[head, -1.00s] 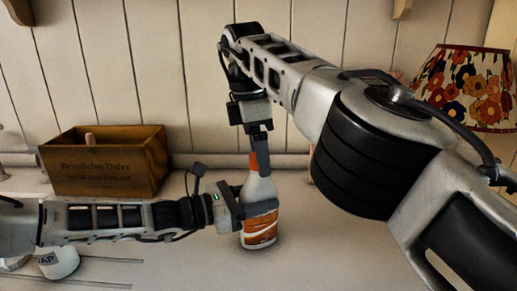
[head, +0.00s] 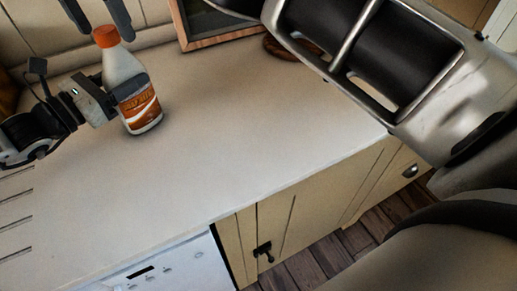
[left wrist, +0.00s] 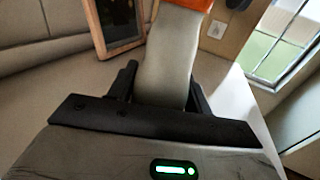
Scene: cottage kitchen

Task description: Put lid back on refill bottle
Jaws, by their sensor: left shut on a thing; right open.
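The refill bottle (head: 141,112) is white with an orange label and stands on the counter at the left of the head view. Its orange lid (head: 106,36) sits on top of the neck; the lid's lower part also shows at the top of the left wrist view (left wrist: 190,4). My left gripper (head: 122,94) is shut on the bottle's body from the left side. In the left wrist view its dark fingers (left wrist: 163,92) flank the pale bottle. My right gripper (head: 98,14) is open and empty, its two dark fingers apart just above the lid at the top edge.
A wood-framed board (head: 210,42) stands against the wall right of the bottle. A brown round object (head: 284,48) lies partly hidden behind my right arm. The middle counter (head: 240,130) is clear to its front edge. A white appliance (head: 170,270) and cabinets are below.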

